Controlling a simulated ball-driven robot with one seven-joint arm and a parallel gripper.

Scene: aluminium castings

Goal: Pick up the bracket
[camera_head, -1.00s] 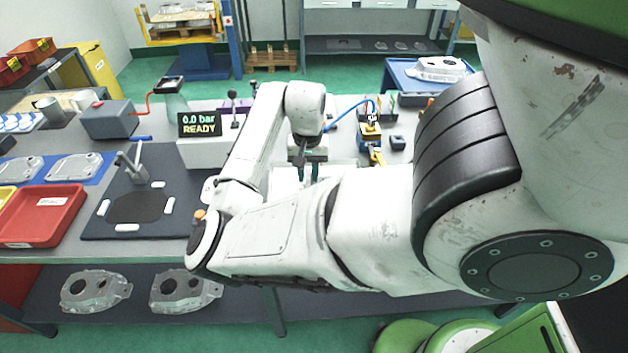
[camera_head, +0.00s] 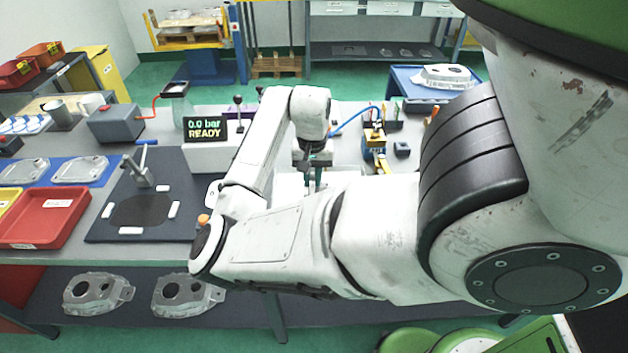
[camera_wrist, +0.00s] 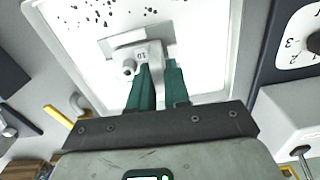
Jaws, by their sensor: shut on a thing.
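The bracket (camera_wrist: 153,52) is a small pale grey casting with a flat plate and a round boss, marked with a number. It shows in the wrist view between the green fingertips of my gripper (camera_wrist: 158,72), which is shut on it. Behind it is a white tray (camera_wrist: 236,50); I cannot tell whether the bracket touches the tray floor.
A pressure box reading READY (camera_head: 205,130) stands left of my arm. A dark mat with a lever clamp (camera_head: 143,167) and a red tray (camera_head: 40,219) lie farther left. A blue and yellow fixture (camera_head: 375,143) stands to the right. Dark specks lie in the white tray.

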